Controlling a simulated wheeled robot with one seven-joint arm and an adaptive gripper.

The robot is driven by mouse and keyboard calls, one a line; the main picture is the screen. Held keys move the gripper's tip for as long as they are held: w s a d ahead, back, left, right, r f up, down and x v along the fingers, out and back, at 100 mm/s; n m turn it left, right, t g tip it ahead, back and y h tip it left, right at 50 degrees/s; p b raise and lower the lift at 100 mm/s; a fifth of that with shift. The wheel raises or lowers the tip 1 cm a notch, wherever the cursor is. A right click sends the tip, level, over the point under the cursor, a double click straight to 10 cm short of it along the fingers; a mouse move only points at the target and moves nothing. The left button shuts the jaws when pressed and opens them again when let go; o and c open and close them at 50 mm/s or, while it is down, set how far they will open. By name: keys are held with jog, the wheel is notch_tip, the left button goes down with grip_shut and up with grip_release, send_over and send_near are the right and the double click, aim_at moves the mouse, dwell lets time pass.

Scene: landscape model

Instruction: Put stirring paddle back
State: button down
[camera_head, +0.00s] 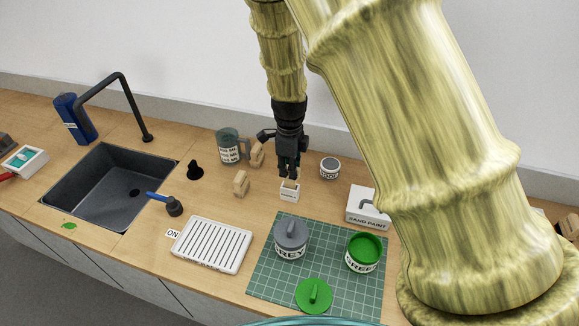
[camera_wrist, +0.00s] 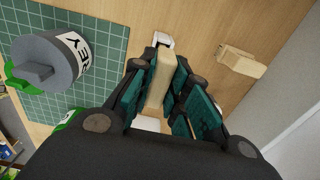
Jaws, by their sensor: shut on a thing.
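My gripper (camera_head: 289,172) is shut on a pale wooden piece, which I take to be the stirring paddle; it shows between the fingers in the wrist view (camera_wrist: 160,78). In the head view the gripper points down at a small white labelled holder (camera_head: 290,195), with wood showing at the holder's top. The holder also shows past the wood's far end in the wrist view (camera_wrist: 163,40). I cannot tell how deep the paddle sits in it.
A grey paint can (camera_head: 290,240), green can (camera_head: 363,252) and green lid (camera_head: 314,295) are on the green cutting mat (camera_head: 262,285). Wooden blocks (camera_head: 241,184) (camera_head: 257,154) stand left of the holder. A small round jar (camera_head: 330,168) and sand paint box (camera_head: 367,208) stand to its right.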

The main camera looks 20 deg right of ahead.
jog(key=c, duration=1.3)
grip_release()
jog(key=shift+r+p, duration=0.95)
jog(key=shift+r, duration=3.55)
